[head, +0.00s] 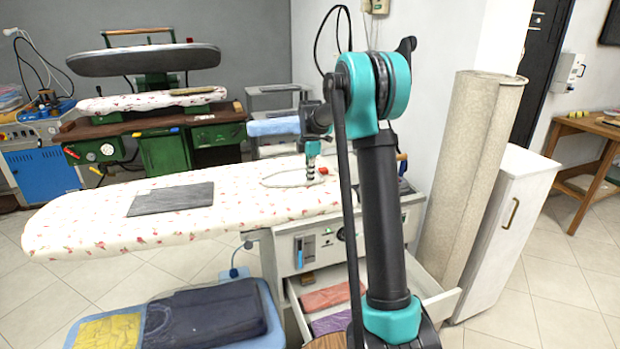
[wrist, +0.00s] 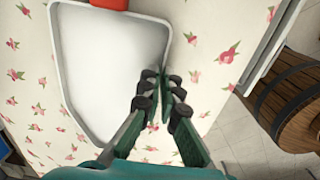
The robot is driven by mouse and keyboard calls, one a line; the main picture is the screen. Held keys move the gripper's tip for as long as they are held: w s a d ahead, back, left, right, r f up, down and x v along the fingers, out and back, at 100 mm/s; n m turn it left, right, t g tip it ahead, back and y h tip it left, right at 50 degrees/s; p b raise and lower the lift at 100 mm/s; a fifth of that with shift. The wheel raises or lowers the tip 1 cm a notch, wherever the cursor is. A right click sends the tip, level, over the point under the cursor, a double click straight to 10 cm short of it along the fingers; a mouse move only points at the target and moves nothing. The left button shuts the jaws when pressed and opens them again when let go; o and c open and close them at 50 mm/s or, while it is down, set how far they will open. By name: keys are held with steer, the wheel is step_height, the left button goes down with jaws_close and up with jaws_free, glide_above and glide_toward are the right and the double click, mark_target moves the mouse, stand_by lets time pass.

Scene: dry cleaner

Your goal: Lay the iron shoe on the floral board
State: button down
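The iron shoe is a pale, shallow, rimmed plate with a pointed end. It shows over the floral board in the head view (head: 277,181) and large in the wrist view (wrist: 105,75). The floral board (head: 95,222) is a long white ironing board with red flowers. My gripper (head: 312,179) points down at the shoe's right side. In the wrist view, my gripper (wrist: 161,78) has its fingers nearly together on the shoe's right rim, one finger on each side. I cannot tell whether the shoe touches the board or hangs just above it.
A dark grey flat pad (head: 170,199) lies on the board's left half. A red object (head: 323,170) is beside the shoe. An open drawer (head: 330,300) and a blue bin with folded clothes (head: 270,325) are below. A rolled carpet (head: 480,170) stands right.

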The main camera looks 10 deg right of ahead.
steer(key=c, duration=1.7)
jaws_free()
step_height(320, 180, up, 12)
steer(key=s+d+f+m+t, duration=0.1)
steer(key=s+f+m, duration=0.5)
steer(key=s, duration=0.7)
steer(key=s+d+f+m+t, duration=0.1)
steer(key=s+f+m, duration=0.6)
steer(key=s, duration=0.6)
steer(key=s+d+f+m+t, duration=0.2)
steer(key=s+f+m, duration=0.5)
steer(key=s, duration=0.6)
steer(key=shift+s+f, duration=0.2)
steer(key=shift+f, duration=0.6)
